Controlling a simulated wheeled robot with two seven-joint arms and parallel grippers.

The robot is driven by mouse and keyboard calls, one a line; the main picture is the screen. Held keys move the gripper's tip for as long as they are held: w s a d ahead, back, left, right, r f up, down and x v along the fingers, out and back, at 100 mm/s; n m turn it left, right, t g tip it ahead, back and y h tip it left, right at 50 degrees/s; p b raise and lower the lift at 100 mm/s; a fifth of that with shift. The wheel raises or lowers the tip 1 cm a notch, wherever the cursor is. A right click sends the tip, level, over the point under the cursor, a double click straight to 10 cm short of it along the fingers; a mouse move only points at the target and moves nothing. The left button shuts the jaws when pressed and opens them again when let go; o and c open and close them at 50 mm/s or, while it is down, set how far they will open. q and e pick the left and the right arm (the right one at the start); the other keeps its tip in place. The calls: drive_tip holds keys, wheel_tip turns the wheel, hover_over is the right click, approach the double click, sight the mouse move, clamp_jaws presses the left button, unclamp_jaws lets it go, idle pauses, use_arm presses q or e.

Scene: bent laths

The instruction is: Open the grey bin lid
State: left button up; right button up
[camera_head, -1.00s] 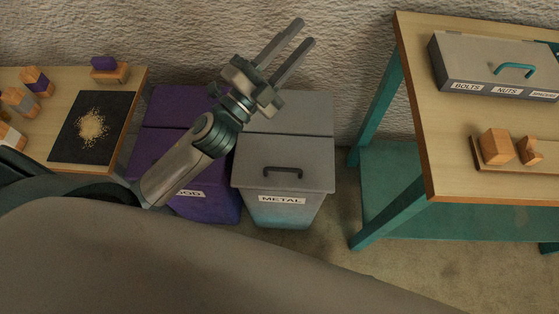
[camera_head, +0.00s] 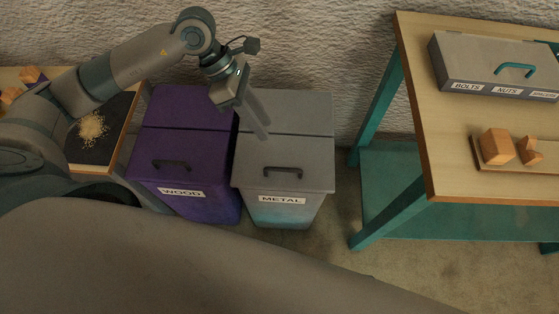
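The grey bin (camera_head: 283,208), labelled METAL, stands on the floor in the middle of the view. Its lid (camera_head: 310,160) is closed and lies flat, with a dark handle (camera_head: 283,171) near the front edge. My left gripper (camera_head: 265,131) hangs over the back left of this bin, its fingers pointing down. The fingers look apart with nothing between them, though they partly overlap in this view. The fingertips are behind and left of the handle; I cannot tell their height above the lid. My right gripper is out of view.
A purple bin (camera_head: 187,150) labelled WOOD stands close at the left, its lid closed. A teal-legged table (camera_head: 440,150) with a grey box (camera_head: 490,70) and wooden blocks stands at the right. A table with a dark mat (camera_head: 95,145) is at the left.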

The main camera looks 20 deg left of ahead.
sight(279, 163)
use_arm(q)
drive_tip(key=shift+w+a+f+y, duration=0.15)
drive_tip(key=shift+a+y, duration=0.15)
drive_tip(key=shift+a, duration=0.35)
drive_tip(key=shift+w+a+f+y, duration=0.1)
drive_tip(key=shift+a+y, duration=0.2)
drive_tip(key=shift+a, duration=0.3)
drive_tip(key=shift+d, duration=0.1)
